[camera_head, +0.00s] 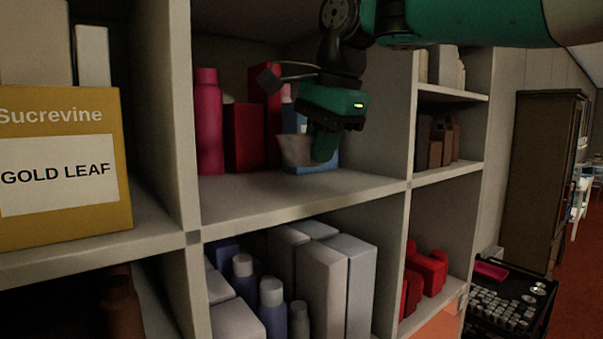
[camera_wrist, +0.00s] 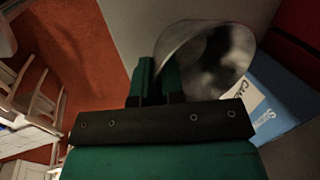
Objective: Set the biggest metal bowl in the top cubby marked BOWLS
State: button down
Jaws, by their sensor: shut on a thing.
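The metal bowl (camera_head: 293,150) is grey and shiny. My gripper (camera_head: 322,148) is shut on its rim and holds it tilted, in front of a blue box, at the upper middle cubby's opening. In the wrist view the bowl (camera_wrist: 210,60) shows its inner face, with the green fingers (camera_wrist: 158,82) pinching its left edge. My gripper hides part of the bowl in the head view. I cannot tell whether the bowl touches the box or the cubby floor. No BOWLS label shows in either view.
The upper middle cubby's floor (camera_head: 290,204) is bare at the front. Pink and red containers (camera_head: 208,120) stand behind, beside the blue box (camera_head: 318,167), also in the wrist view (camera_wrist: 280,92). A yellow Gold Leaf box (camera_head: 62,222) stands left. A dark cart (camera_head: 505,300) is at lower right.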

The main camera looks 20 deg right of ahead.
aim_at(314, 191)
jog(key=shift+s+d+f, duration=0.15)
jog(key=shift+s, duration=0.05)
notch_tip(314, 191, down, 4)
jog(key=b, duration=0.3)
jog(key=shift+r, duration=0.2)
jog(key=shift+w+f+b, duration=0.15)
jog(key=shift+b, duration=0.4)
jog(key=shift+w+a, duration=0.15)
jog(key=shift+a, duration=0.05)
jog(key=shift+d+r, duration=0.15)
jog(key=shift+r, duration=0.05)
jog(key=shift+f, duration=0.1)
jog(key=c, duration=1.2)
grip_release()
jog(key=shift+c, duration=0.2)
